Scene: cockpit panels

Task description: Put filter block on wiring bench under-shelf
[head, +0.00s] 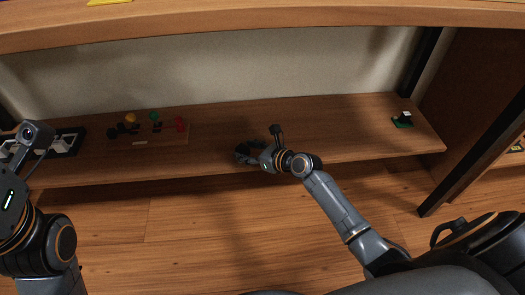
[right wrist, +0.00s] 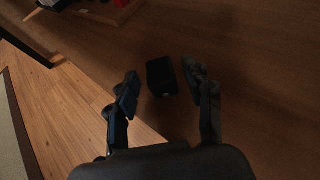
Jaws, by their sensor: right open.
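A small black block (right wrist: 161,76), which looks like the filter block, rests on the wooden under-shelf (head: 340,125) of the bench. In the head view the block cannot be made out at the dark gripper. My left arm shows at the left edge of the head view, but its fingers are out of the picture.
A wooden board with coloured knobs (head: 172,137) stands left of my right gripper. A black tray with white parts (head: 68,145) is farther left. A small green-based item (head: 403,120) is at the right end. The bench top (head: 270,22) hangs above; a black post (head: 470,160) stands right.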

